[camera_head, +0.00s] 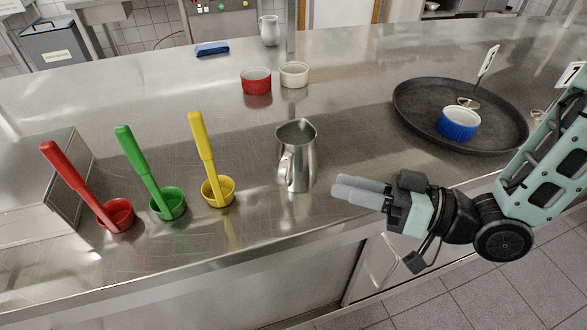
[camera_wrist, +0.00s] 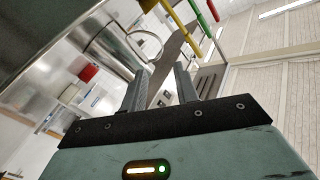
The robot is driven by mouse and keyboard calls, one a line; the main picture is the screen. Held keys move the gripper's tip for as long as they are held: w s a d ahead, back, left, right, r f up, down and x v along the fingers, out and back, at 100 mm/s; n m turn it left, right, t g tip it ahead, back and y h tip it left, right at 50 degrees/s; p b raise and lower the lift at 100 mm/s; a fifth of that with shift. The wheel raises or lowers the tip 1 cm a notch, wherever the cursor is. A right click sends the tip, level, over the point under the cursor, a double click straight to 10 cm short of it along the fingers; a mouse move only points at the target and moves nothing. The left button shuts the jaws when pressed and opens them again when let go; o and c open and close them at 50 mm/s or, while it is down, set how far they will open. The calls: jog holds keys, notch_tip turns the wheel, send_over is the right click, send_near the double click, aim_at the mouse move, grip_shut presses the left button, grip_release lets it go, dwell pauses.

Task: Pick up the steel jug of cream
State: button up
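The steel jug (camera_head: 298,158) stands upright on the steel counter, its handle toward the front and slightly left. Its inside looks grey, and I cannot tell whether cream is in it. My gripper (camera_head: 338,188) is to the right of the jug and a little nearer the front edge, fingers pointing left toward it, with a small gap. In the wrist view the jug (camera_wrist: 108,48) shows tilted at upper left with its looped handle. My gripper (camera_wrist: 161,76) is open there, with nothing between its two fingers.
Red (camera_head: 115,216), green (camera_head: 168,204) and yellow (camera_head: 218,192) handled cups stand left of the jug. Red (camera_head: 256,84) and white (camera_head: 294,76) ramekins are behind it. A black tray (camera_head: 420,105) with a blue ramekin (camera_head: 458,127) is at right.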

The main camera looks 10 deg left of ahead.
aim_at(293, 162)
jog(key=shift+a+f+b, duration=0.3)
jog(key=shift+a+b, duration=0.1)
jog(key=shift+b, duration=0.15)
jog(key=a, duration=0.2)
jog(key=a+p, duration=0.1)
jog(key=a, duration=0.3)
jog(key=shift+w+a+r+p, duration=0.4)
jog(key=shift+w+a+f+p, duration=0.15)
jog(key=shift+a+p, duration=0.2)
jog(key=shift+a, duration=1.1)
jog(key=shift+a+f+p, duration=0.1)
jog(key=shift+a+p, duration=0.25)
jog(key=shift+a, duration=1.05)
grip_shut()
